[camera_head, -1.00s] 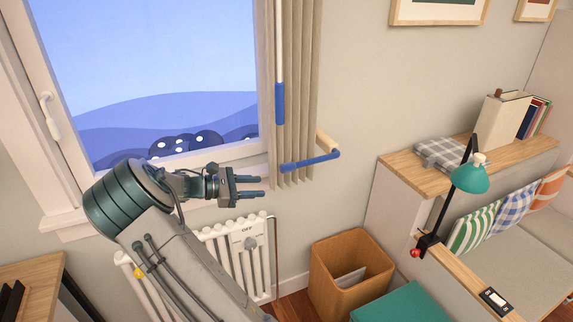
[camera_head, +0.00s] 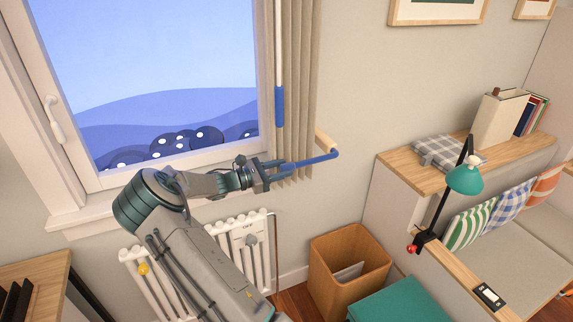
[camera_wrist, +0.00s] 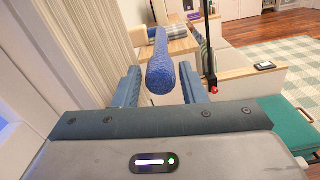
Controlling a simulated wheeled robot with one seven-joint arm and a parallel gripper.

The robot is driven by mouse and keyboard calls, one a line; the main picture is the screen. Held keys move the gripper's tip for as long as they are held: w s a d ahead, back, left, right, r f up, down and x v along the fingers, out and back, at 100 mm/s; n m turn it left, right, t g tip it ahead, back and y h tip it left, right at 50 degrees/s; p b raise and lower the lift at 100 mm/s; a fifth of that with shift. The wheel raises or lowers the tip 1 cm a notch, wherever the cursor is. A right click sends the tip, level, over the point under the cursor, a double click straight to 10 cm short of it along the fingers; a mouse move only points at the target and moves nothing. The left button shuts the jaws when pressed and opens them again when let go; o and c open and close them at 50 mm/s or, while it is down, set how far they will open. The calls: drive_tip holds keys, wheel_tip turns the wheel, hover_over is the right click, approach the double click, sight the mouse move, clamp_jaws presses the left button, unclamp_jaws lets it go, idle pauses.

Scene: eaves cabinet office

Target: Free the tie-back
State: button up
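The tie-back (camera_head: 318,159) is a blue bar with a curved outer end, joined to a pale wooden piece (camera_head: 324,141) on the wall. It stands in front of the lower part of the beige curtain (camera_head: 300,90). In the wrist view the tie-back's blunt, textured near end (camera_wrist: 160,75) points at my gripper. My gripper (camera_head: 283,166) is at this free end. Its fingers, also in the wrist view (camera_wrist: 160,88), are open on either side of the bar, with a gap showing at both sides. In the head view the fingers partly hide the bar's left end.
A blue-tipped white wand (camera_head: 279,105) hangs along the curtain's window side. The window sill (camera_head: 100,210) and the white radiator (camera_head: 240,250) lie near my arm. A wooden bin (camera_head: 350,262) stands below right. The wall right of the tie-back is clear.

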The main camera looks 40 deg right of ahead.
drive_tip(key=shift+x, duration=1.25)
